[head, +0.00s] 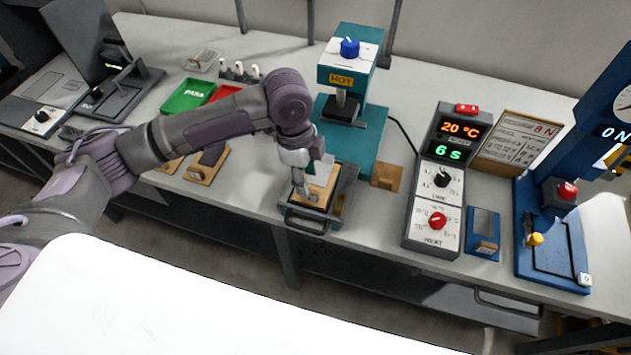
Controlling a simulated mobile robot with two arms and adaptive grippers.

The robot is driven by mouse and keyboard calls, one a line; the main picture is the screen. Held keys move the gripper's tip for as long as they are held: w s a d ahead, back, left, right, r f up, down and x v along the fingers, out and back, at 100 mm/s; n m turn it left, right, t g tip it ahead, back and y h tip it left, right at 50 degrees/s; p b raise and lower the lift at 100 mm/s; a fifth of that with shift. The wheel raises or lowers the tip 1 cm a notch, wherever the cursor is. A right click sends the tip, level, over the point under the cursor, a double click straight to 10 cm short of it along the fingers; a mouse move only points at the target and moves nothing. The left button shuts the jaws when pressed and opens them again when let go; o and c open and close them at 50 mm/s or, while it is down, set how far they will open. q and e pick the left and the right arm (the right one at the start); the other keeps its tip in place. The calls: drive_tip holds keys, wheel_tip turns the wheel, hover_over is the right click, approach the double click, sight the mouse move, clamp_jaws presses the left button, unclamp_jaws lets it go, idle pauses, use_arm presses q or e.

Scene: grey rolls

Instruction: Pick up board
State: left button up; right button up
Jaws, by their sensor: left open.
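A light wooden board (325,172) lies in the dark metal holder (338,213) in front of the teal press marked HOT (346,75). My left gripper (306,188) points down over the board, with its fingers open. The gripper covers part of the board, and I cannot tell whether the fingers touch it. My right gripper is out of view.
A control box (437,190) reading 20 °C and 6 S stands right of the press. A blue machine (550,230) stands at the far right. Green (187,97) and red trays lie behind my left arm. A wooden block (207,167) lies left of the holder.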

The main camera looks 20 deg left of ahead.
sight(310, 190)
use_arm(q)
drive_tip(key=f, duration=0.3)
drive_tip(key=f+p, duration=0.1)
drive_tip(key=f, duration=0.1)
drive_tip(key=shift+s+d, duration=0.15)
drive_tip(key=shift+d, duration=0.25)
drive_tip(key=shift+r, duration=0.1)
clamp_jaws()
